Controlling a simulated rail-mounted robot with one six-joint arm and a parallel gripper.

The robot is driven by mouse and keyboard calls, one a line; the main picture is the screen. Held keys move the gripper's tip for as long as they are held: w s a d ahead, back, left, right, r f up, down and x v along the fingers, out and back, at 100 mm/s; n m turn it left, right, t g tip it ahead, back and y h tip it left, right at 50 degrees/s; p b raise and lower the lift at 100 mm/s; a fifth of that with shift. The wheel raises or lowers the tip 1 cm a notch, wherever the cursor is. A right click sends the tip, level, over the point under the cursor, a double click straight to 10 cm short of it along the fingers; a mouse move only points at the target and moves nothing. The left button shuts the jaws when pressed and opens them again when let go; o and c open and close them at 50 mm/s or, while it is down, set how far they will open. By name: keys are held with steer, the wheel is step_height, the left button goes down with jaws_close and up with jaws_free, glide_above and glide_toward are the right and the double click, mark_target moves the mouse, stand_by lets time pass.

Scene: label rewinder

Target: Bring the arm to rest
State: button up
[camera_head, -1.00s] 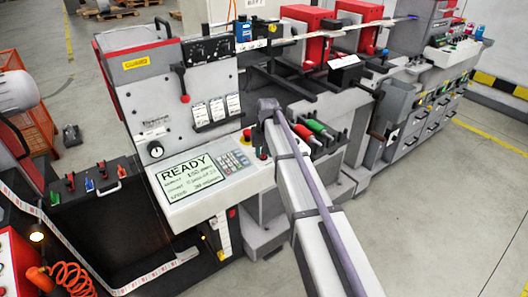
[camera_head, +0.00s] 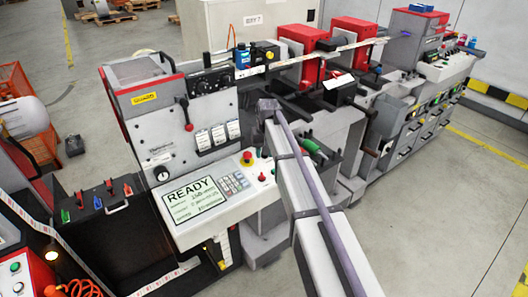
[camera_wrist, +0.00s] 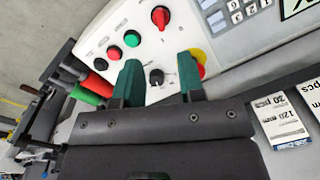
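My arm (camera_head: 300,190) reaches out over the label rewinder's front, with its far end near the control panel (camera_head: 215,205). My gripper is hidden in the head view. In the wrist view my gripper (camera_wrist: 160,76) shows two green fingers spread apart with nothing held between them. Behind the fingers is the pale panel with a black knob (camera_wrist: 156,78), a red knob (camera_wrist: 160,17) and a red-and-yellow stop button (camera_wrist: 199,66) partly covered by the right finger. I cannot tell the exact gap to the panel.
The panel screen (camera_head: 195,199) reads READY. A black unit with coloured levers (camera_head: 100,225) is at left. Open floor (camera_head: 440,220) lies at right.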

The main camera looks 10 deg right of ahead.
steer(key=shift+s, duration=0.1)
steer(key=s+f+b, duration=0.1)
steer(key=s+f, duration=0.1)
steer(key=s, duration=2.7)
steer(key=shift+a+n+h+b, duration=0.3)
steer(key=shift+a+h+b, duration=0.05)
steer(key=shift+h+b, duration=0.05)
steer(key=shift+o, duration=0.3)
